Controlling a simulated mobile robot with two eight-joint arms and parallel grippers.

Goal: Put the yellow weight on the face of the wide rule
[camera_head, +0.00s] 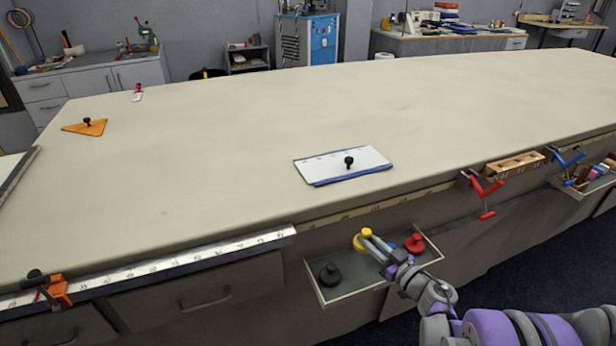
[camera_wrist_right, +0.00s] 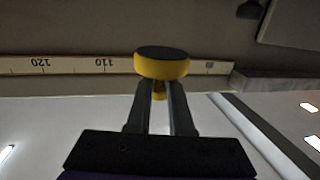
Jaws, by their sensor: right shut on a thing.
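My right gripper (camera_head: 376,243) is shut on the yellow weight (camera_head: 361,239), a round disc with a knob, above the left back part of an open tray. In the right wrist view the yellow weight (camera_wrist_right: 161,66) sits at the fingertips (camera_wrist_right: 160,92), its dark flat face showing and its knob between the fingers. A wide silver rule (camera_head: 190,261) with a dark lower edge and printed marks lies along the table's front edge at left, left of the gripper. My left gripper is not in view.
The tray (camera_head: 345,293) also holds a black weight (camera_head: 330,274) and a red weight (camera_head: 414,243). An orange clamp (camera_head: 57,290) grips the rule's left end. A white plate with a black knob (camera_head: 325,168) and an orange triangle (camera_head: 77,128) lie on the table (camera_head: 220,150), otherwise largely clear. Red (camera_head: 486,192) and blue clamps (camera_head: 567,160) hang at right.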

